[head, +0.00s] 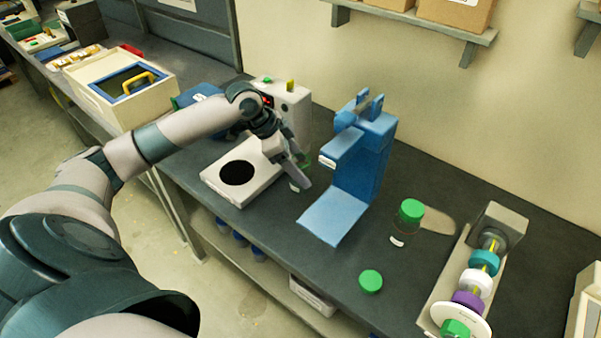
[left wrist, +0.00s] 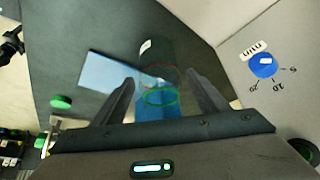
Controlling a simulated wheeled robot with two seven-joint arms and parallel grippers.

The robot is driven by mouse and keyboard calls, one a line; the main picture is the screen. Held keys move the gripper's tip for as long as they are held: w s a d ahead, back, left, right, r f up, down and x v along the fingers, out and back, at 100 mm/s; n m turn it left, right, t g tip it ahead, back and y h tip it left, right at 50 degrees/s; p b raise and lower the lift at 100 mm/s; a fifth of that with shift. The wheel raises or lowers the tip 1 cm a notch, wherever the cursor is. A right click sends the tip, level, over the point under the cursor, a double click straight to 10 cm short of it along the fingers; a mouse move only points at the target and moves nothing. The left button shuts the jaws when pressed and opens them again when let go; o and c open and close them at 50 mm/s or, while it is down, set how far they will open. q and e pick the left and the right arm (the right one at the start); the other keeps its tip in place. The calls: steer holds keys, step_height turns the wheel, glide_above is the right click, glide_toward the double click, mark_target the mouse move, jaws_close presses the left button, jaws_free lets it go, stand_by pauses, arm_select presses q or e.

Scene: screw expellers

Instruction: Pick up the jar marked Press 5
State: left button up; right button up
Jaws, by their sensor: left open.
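A clear glass jar (head: 294,185) with a white label and some green at its top stands between the white machine and the blue press stand, partly hidden by my left gripper (head: 304,172). In the left wrist view the jar (left wrist: 158,58) lies ahead between the open fingers of my left gripper (left wrist: 162,90), with no clear contact. Its label is too small to read. A second clear jar (head: 407,226) with a green lid and white label stands right of the blue stand; its label is also unreadable. My right gripper is not in view.
The blue stand (head: 361,170) rises close right of my left gripper. The white machine (head: 289,112), with a blue timer dial (left wrist: 263,66), is close on the other side. A loose green lid (head: 370,281) and a rod with colored rings (head: 471,283) lie farther right.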

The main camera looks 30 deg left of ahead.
arm_select(q)
steer(key=shift+w+d+f+p, duration=0.1)
steer(key=shift+d+f+p, duration=0.1)
steer(key=shift+f+p, duration=0.25)
steer(key=p+x, duration=0.1)
steer(key=x, duration=0.2)
steer(key=shift+a+f, duration=0.1)
steer(key=shift+f, duration=0.05)
steer(key=shift+w+f, duration=0.1)
steer(key=shift+f, duration=0.35)
steer(key=c, duration=1.3)
